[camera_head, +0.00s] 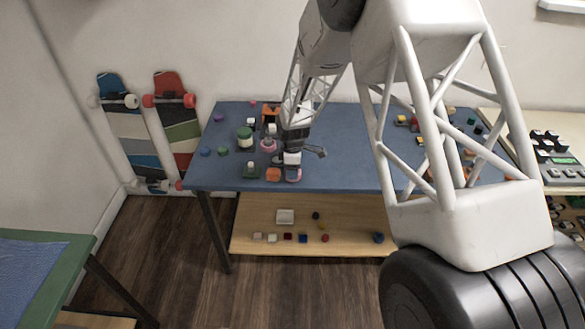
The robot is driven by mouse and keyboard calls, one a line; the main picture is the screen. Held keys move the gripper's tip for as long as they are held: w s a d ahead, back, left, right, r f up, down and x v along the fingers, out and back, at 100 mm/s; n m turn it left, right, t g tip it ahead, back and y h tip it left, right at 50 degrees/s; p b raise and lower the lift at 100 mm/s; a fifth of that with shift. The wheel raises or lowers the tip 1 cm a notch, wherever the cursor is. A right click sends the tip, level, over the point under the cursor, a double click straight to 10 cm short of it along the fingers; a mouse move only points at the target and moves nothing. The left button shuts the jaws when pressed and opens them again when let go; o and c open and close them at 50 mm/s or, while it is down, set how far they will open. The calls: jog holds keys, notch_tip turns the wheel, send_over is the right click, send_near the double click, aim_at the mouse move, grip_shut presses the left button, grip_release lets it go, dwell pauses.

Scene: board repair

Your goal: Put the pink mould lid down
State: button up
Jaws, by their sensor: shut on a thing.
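The fingertips are small and partly hidden by my wrist. I cannot tell whether the lid's underside touches the table. Another pink round piece (268,145) stands just behind and to the left of my gripper.
A green-and-white jar (245,138) stands behind. The blue table (345,174) is clear to the lid's right. Skateboards (176,125) lean on the wall.

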jog(key=shift+f, duration=0.15)
jog(key=o, duration=0.9)
notch_tip(320, 180, up, 12)
jog(key=shift+r, duration=0.15)
dwell(0.9)
